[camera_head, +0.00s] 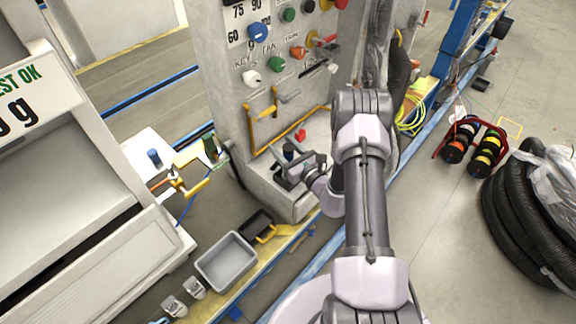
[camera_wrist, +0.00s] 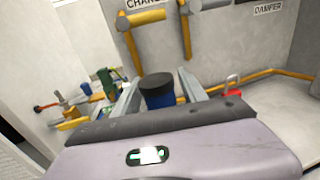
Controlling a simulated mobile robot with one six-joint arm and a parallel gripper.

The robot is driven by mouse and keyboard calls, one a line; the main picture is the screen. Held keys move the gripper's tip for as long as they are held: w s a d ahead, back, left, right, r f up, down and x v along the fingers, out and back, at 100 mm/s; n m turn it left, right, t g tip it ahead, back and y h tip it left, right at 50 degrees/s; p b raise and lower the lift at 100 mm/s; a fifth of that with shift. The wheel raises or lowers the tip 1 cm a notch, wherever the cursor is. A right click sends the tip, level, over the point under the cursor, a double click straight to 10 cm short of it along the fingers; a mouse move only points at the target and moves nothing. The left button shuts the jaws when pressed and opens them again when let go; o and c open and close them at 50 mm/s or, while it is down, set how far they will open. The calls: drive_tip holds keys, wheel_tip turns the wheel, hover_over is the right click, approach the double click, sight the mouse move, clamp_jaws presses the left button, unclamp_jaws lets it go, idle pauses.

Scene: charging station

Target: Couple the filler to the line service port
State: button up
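A blue cylinder with a black top (camera_wrist: 157,90), which may be the filler, stands between the fingers of my gripper (camera_wrist: 158,96) in the wrist view. The fingers lie close on both sides; whether they touch it is unclear. In the head view my gripper (camera_head: 294,166) is low at the foot of the grey panel, with the cylinder (camera_head: 289,150) partly hidden by the fingers. To the left, yellow pipework with a valve (camera_head: 185,182) sits by a white ledge; it also shows in the wrist view (camera_wrist: 75,118). I cannot tell which fitting is the line service port.
The grey panel (camera_head: 220,70) with knobs and a yellow rail (camera_head: 262,118) rises behind my gripper. A red padlock (camera_wrist: 232,86) is at its right. A grey bin (camera_head: 226,262) stands in front. The white cabinet (camera_head: 80,190) is left. Black hose coils (camera_head: 520,205) lie right.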

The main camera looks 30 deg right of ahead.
clamp_jaws()
idle(1.2)
